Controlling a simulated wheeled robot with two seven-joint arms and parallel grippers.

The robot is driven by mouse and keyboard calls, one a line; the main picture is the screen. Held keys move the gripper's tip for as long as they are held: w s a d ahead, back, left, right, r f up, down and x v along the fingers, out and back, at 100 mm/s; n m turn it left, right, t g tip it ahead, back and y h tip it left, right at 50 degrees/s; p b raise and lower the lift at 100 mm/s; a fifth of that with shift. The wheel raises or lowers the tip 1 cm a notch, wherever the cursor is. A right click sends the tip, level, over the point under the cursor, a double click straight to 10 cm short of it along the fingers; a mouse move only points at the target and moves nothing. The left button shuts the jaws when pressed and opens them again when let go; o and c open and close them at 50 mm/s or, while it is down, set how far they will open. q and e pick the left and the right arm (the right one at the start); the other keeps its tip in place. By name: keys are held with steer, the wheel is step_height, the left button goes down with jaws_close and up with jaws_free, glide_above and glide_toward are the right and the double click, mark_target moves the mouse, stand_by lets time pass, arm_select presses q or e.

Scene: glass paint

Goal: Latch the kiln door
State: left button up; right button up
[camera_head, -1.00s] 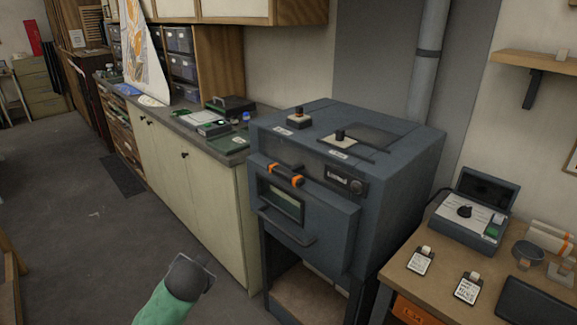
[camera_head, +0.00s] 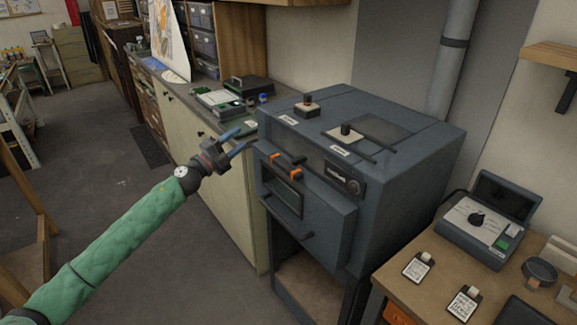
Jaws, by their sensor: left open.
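The blue-grey kiln (camera_head: 410,150) stands on a dark stand against the wall. Its front door (camera_head: 325,215) has a small window (camera_head: 282,193) and a dark bar handle (camera_head: 287,218) below it. A latch (camera_head: 287,165) with orange bands sits along the door's top edge; I cannot tell its exact position. The door looks closed or nearly closed. My left gripper (camera_head: 240,143) is open and empty, its fingers pointing right. It is to the left of the latch and appears apart from it. My right gripper is not in view.
A long counter (camera_head: 210,135) with tools and boxes runs left of the kiln. A wooden table (camera_head: 410,293) at the right holds a control box (camera_head: 487,222) and tags. The kiln top carries two small knobs.

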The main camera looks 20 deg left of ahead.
arm_select(q)
steer(key=s+d+f+m+g+h, duration=0.1)
steer(key=d+f+m+g+h, duration=0.2)
steer(key=d+m+g, duration=0.1)
steer(key=m+g+h, duration=0.3)
steer(key=g, duration=0.3)
glide_toward(280, 167)
steer(key=d, duration=0.2)
steer(key=p+x, duration=0.1)
steer(key=x, duration=0.1)
steer(key=p+x, duration=0.1)
steer(key=x, duration=0.1)
steer(key=w+p+x, duration=0.1)
steer(key=x, duration=0.1)
steer(key=shift+w+r+p, duration=0.1)
steer(key=shift+w+p, duration=0.05)
steer(key=shift+p, duration=0.15)
steer(key=shift+w+d, duration=0.3)
steer(key=shift+d, duration=0.3)
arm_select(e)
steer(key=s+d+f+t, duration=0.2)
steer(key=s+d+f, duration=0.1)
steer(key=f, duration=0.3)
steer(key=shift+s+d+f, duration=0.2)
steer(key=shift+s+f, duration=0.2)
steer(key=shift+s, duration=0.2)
arm_select(q)
jaws_close()
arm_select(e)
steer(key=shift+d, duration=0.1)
